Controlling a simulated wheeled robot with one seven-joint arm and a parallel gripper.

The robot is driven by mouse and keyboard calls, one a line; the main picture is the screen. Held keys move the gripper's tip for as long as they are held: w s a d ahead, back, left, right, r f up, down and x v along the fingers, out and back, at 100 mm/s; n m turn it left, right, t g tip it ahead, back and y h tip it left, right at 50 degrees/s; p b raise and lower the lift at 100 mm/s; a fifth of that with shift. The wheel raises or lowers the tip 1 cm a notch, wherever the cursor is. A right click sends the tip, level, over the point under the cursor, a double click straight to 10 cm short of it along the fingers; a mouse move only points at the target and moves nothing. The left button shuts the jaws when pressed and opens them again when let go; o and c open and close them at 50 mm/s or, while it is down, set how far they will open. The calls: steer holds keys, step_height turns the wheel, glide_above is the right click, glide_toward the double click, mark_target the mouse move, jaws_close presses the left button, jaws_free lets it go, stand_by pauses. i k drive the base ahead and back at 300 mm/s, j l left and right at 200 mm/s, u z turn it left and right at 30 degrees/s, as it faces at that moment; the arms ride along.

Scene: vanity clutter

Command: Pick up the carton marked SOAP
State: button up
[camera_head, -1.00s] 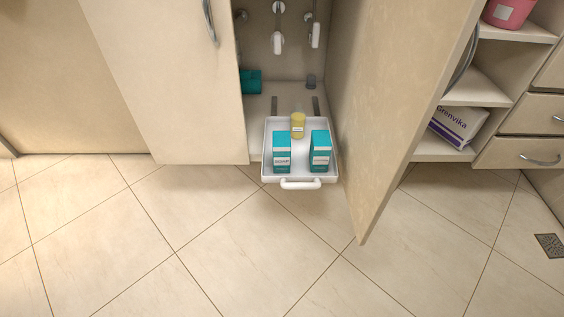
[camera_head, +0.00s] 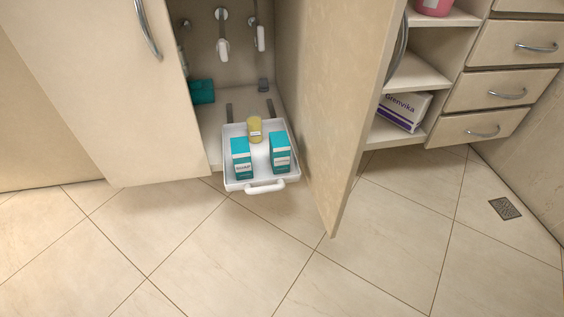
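Two teal cartons with white labels stand upright in a white pull-out tray (camera_head: 232,184) at the cabinet's open front. The left carton (camera_head: 241,157) and the right carton (camera_head: 280,152) look alike. Their label print is too small to read, so I cannot tell which one is marked SOAP. A yellow bottle (camera_head: 255,130) stands behind and between them in the tray. My gripper is not in view.
The open cabinet door (camera_head: 330,110) stands to the right of the tray, and another door (camera_head: 100,90) is at the left. Shelves with a Grenvika box (camera_head: 402,110) and drawers are farther right. The tiled floor (camera_head: 210,260) in front is clear.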

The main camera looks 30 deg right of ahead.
mark_target(241, 153)
steer(key=i+j+z, duration=0.35)
steer(key=j+z, duration=0.15)
steer(key=j, duration=0.25)
steer(key=i+j+z, duration=0.1)
steer(key=j+z, duration=0.45)
steer(key=j, duration=0.25)
steer(key=i, duration=0.05)
